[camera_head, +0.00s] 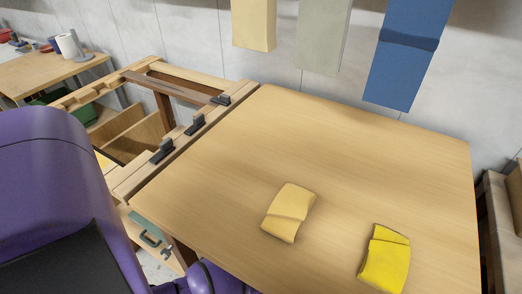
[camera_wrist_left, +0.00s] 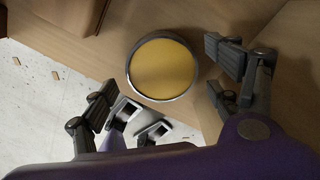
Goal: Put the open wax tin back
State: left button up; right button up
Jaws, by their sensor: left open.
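The open wax tin (camera_wrist_left: 162,68) shows in the left wrist view as a round metal rim around a smooth yellow-orange fill. It appears against a brown wooden surface; I cannot tell whether it rests on it. My left gripper (camera_wrist_left: 160,82) is open, with one dark finger to the left of the tin and the other to its right. Neither finger visibly touches the tin. The tin and the left gripper's fingers do not show in the head view, where my purple arm fills the left side. My right gripper is not in view.
A wooden table (camera_head: 330,150) carries a folded beige cloth (camera_head: 288,212) and a folded yellow cloth (camera_head: 384,260); its rear half is clear. A wooden frame (camera_head: 190,80) with black clamps adjoins its left edge. Blue, grey and beige cloths hang behind.

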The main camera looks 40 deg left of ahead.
pick_arm(q)
notch_tip(320, 180, up, 5)
jog(key=shift+r+p, duration=0.1)
jog(key=shift+p, duration=0.45)
